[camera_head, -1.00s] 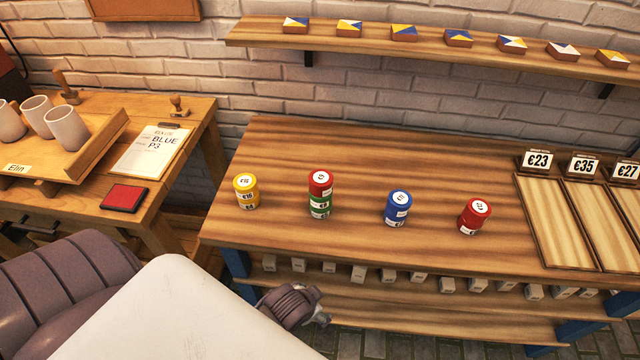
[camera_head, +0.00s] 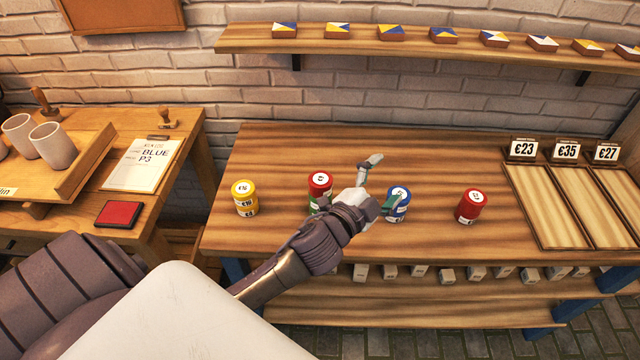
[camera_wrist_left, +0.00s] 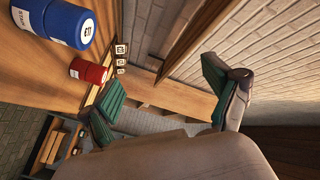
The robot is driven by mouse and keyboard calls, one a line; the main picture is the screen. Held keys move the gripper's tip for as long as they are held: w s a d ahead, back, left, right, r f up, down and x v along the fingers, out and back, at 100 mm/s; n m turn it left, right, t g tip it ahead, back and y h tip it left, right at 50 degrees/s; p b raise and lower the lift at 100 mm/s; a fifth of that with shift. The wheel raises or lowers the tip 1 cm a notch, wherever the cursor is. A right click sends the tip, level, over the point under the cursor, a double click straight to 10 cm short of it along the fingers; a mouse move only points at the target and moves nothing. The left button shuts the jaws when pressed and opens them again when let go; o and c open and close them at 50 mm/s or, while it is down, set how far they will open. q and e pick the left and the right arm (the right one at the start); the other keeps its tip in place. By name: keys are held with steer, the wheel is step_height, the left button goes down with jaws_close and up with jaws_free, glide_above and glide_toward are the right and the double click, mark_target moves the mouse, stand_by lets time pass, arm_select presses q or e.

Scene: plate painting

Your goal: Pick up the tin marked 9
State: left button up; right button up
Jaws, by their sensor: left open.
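Colored tins with white labels stand in a row on the wooden bench. At the left is a yellow stack (camera_head: 245,197). Right of it a red tin (camera_head: 320,183) sits on a green tin (camera_head: 312,208), partly hidden by my left wrist. Farther right are blue tins (camera_head: 397,203) and a red tin (camera_head: 470,206). I cannot read a clear 9 on any label. My left gripper (camera_head: 380,183) is open and empty, just left of and partly over the blue tins. The left wrist view shows its spread fingers (camera_wrist_left: 160,100), with blue (camera_wrist_left: 60,20) and red (camera_wrist_left: 88,72) tins beyond.
Price signs (camera_head: 565,150) stand behind shallow trays (camera_head: 555,205) at the right. A shelf with painted tiles (camera_head: 390,40) runs along the brick wall. A side table (camera_head: 175,180) at the left holds cups, stamps and a note.

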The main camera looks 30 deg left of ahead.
arm_select(q)
steer(key=s+d+r+m+g+h, duration=0.1)
steer(key=d+r+m+g+h, duration=0.45)
steer(key=m, duration=0.75)
steer(key=d+r+m+g+h, duration=0.3)
steer(key=d+r+m+h, duration=0.45)
steer(key=m+h, duration=0.4)
steer(key=m+g+y, duration=0.9)
steer(key=m+y, duration=0.2)
steer(key=y, duration=0.8)
glide_above(319, 179)
step_height(319, 179, down, 7)
step_height(319, 179, down, 8)
steer(key=shift+s+d+f+p, duration=0.1)
steer(key=shift+s+p, duration=0.05)
steer(key=shift+p, duration=0.45)
steer(key=shift+f+p, duration=0.35)
steer(key=shift+f, duration=0.2)
step_height(319, 179, down, 4)
steer(key=shift+r+p, duration=0.15)
steer(key=shift+p, duration=0.55)
steer(key=shift+w+f, duration=0.2)
steer(key=shift+f, duration=0.2)
arm_select(e)
steer(key=r, duration=0.3)
steer(key=shift+s+r, duration=0.1)
steer(key=shift+s, duration=0.2)
